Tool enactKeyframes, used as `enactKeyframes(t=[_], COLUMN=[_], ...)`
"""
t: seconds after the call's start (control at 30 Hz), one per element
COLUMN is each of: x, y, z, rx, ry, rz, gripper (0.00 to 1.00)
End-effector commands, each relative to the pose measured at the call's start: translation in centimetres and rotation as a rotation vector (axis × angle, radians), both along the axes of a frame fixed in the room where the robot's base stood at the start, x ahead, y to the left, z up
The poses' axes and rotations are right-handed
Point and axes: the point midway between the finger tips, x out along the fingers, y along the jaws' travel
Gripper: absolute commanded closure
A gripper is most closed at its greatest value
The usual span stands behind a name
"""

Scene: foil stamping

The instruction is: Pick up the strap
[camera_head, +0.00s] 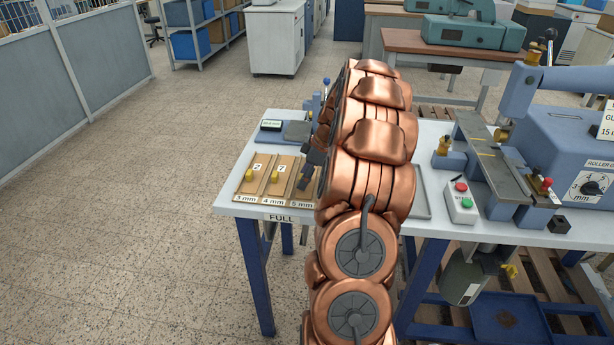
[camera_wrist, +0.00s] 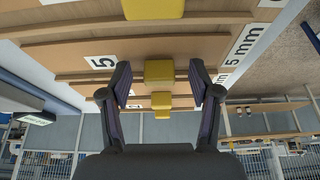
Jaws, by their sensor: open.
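I cannot make out a thing that is clearly the strap. My gripper (camera_wrist: 159,82) is open in the wrist view. A yellow block (camera_wrist: 158,70) on a wooden strip shows between its fingers, and I cannot tell whether they touch it. Further yellow blocks show above and below it. In the head view my dark gripper (camera_head: 308,170) is at the 5 mm end of a wooden rack (camera_head: 251,189), largely hidden by my copper arm. The rack has yellow knobs and tags 2 and 7.
The rack is on a white-topped bench (camera_head: 430,225) with a FULL label at its front edge. A red and green button box (camera_head: 461,203) and a blue roller machine (camera_head: 565,145) stand to the right. A small device (camera_head: 271,126) sits behind the rack. Left floor is clear.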

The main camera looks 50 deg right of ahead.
Motion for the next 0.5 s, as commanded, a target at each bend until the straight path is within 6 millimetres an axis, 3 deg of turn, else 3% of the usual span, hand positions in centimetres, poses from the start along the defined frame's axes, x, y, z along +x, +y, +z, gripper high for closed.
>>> enactKeyframes(t=[0.07,0.5], x=[0.01,0.02], y=[-0.02,-0.04], z=[0.01,0.06], rx=[-0.001,-0.002], ry=[-0.001,-0.001], rz=[0.000,-0.001], gripper=[0.38,0.83])
